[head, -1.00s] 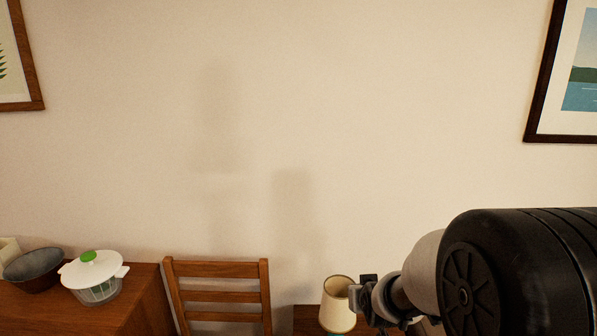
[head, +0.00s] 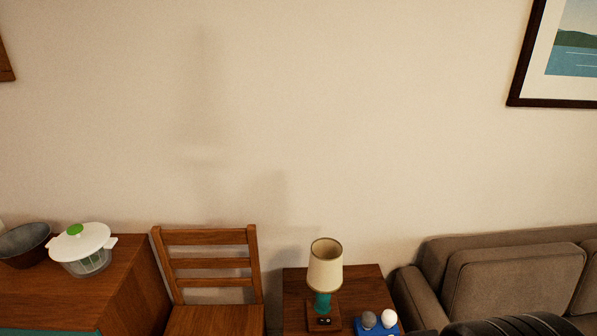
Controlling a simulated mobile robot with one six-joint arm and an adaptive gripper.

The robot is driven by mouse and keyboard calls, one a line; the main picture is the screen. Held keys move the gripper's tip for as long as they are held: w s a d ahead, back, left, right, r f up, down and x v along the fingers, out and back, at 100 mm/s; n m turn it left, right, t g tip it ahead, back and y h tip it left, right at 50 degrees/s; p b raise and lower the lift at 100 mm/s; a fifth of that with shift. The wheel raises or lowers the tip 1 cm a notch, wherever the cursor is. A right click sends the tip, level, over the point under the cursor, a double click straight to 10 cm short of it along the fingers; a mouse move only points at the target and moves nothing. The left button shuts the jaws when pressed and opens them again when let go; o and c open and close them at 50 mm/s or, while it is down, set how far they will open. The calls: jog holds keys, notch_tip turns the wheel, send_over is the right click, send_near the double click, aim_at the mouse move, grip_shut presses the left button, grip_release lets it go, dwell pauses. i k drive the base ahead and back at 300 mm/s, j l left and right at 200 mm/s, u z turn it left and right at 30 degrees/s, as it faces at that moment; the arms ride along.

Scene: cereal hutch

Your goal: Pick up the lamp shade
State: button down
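The lamp shade (head: 325,266) is a cream, slightly tapered drum with a dark rim. It sits upright on a teal lamp base (head: 322,301) with a wooden foot, on a small wooden side table (head: 296,284). My gripper is not in view; only a dark, rounded part of my arm shows at the bottom right edge.
A wooden chair (head: 212,265) stands left of the table. Further left, a wooden cabinet (head: 125,260) bears a salad spinner (head: 82,247) and a dark bowl (head: 24,243). A blue tray (head: 377,329) with two rounded items lies right of the lamp. A brown sofa (head: 512,280) stands at right.

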aim_at(325, 272)
jog(key=i+u, duration=0.35)
jog(key=i+l+u, duration=0.7)
jog(key=i, duration=0.15)
jog(key=i+j, duration=0.05)
jog(key=j, duration=0.05)
